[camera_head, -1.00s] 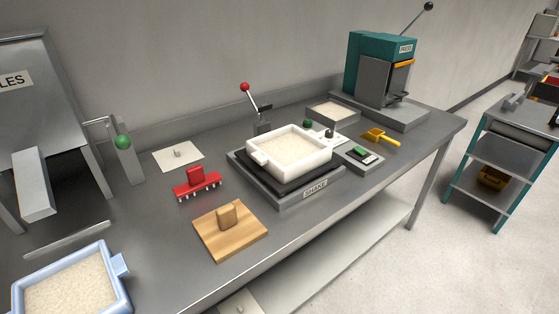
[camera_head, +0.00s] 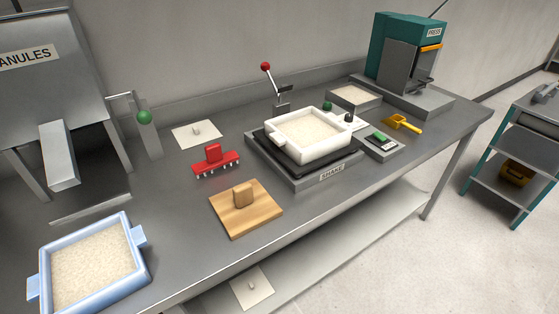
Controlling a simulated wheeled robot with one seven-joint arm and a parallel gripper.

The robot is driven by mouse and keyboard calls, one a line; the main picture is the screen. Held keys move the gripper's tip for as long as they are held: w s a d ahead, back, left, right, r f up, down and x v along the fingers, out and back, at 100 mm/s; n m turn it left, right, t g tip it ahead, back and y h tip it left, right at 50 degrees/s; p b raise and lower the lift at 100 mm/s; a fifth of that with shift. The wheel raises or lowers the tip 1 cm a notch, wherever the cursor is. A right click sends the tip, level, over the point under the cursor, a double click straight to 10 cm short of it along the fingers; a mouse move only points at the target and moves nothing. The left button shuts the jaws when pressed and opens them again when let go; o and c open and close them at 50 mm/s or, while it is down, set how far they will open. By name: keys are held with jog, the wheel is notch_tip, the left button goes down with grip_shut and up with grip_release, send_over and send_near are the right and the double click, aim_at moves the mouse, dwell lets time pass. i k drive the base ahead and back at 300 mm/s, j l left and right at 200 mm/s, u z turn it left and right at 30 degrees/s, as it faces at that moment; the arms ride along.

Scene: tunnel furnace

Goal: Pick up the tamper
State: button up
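The tamper looks to be the square wooden board (camera_head: 262,222) with an upright wooden handle block (camera_head: 243,195) on top. It lies flat near the front edge of the grey workbench (camera_head: 185,262), in front of a red comb-like tool (camera_head: 214,160) and to the left of the shaker. My gripper is not in view, so its opening and its place relative to the tamper cannot be seen.
A white tray of granules (camera_head: 310,155) sits on the shaker base (camera_head: 332,172). A blue tray of granules (camera_head: 143,268) stands at front left. A granule hopper (camera_head: 85,85), teal press (camera_head: 395,35) and yellow scoop (camera_head: 402,121) stand around. Bare bench lies left of the tamper.

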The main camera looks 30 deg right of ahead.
aim_at(246, 207)
jog(key=i+l, duration=0.95)
jog(key=i+j+u, duration=0.05)
